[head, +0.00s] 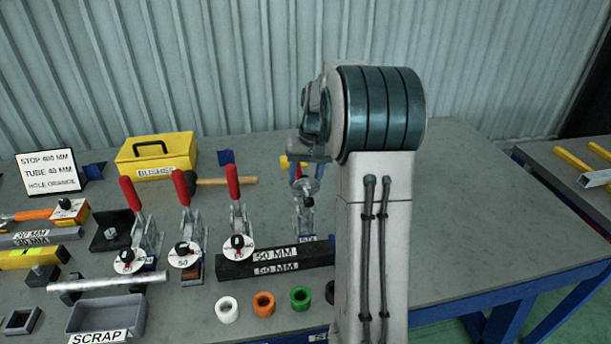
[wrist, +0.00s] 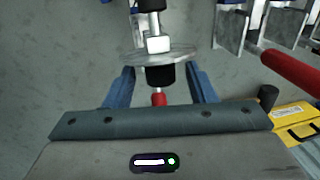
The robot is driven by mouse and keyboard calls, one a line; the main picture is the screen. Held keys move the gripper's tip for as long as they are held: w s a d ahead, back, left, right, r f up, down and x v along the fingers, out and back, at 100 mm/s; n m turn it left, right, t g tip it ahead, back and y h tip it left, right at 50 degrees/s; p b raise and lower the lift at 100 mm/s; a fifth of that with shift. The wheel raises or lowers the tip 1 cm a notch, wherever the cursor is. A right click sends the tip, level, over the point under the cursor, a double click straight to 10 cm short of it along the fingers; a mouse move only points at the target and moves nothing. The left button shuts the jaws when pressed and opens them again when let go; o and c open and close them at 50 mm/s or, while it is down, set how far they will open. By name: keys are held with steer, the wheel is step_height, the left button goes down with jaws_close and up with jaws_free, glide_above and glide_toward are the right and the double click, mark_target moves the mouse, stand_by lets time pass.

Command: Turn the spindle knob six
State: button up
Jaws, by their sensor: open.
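In the wrist view a black knob (wrist: 160,74) with a red part (wrist: 159,98) sits against a round grey disc (wrist: 150,56), seen nearly edge-on. My gripper (wrist: 161,80) is open, with one blue finger on either side of the knob; gaps show, and I cannot tell any touch. In the head view three red-handled clamps bear black knobs on white dials, at left (head: 130,257), middle (head: 183,249) and right (head: 237,243). A further clamp (head: 305,203) stands beside my arm, partly hidden.
A yellow box (head: 157,156), a hammer (head: 222,181) and a black 50 MM bar (head: 275,262) lie on the bench. White (head: 227,309), orange (head: 263,304) and green (head: 300,298) rings lie in front, beside a scrap tray (head: 106,314). The bench's right side is clear.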

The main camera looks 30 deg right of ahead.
steer(key=c, duration=1)
steer(key=shift+o, duration=0.2)
steer(key=shift+a+h, duration=0.15)
steer(key=shift+h, duration=0.15)
steer(key=shift+w+a+g+h, duration=0.1)
steer(key=shift+a+g+h, duration=0.15)
steer(key=shift+h, duration=0.65)
steer(key=h, duration=0.1)
steer(key=m+g+h, duration=0.1)
steer(key=h, duration=0.1)
steer(key=shift+w+a+f, duration=0.1)
steer(key=shift+a+f, duration=0.05)
steer(key=shift+a, duration=0.05)
steer(key=h, duration=0.2)
steer(key=g+h+b, duration=0.1)
steer(key=shift+w+a+f+m+g+h, duration=0.1)
steer(key=shift+a+f+m+g+h, duration=0.05)
steer(key=shift+m+g+h, duration=0.2)
steer(key=shift+a+f+m+g+h+b, duration=0.1)
steer(key=shift+m+g+h+b, duration=0.4)
steer(key=shift+h, duration=1.15)
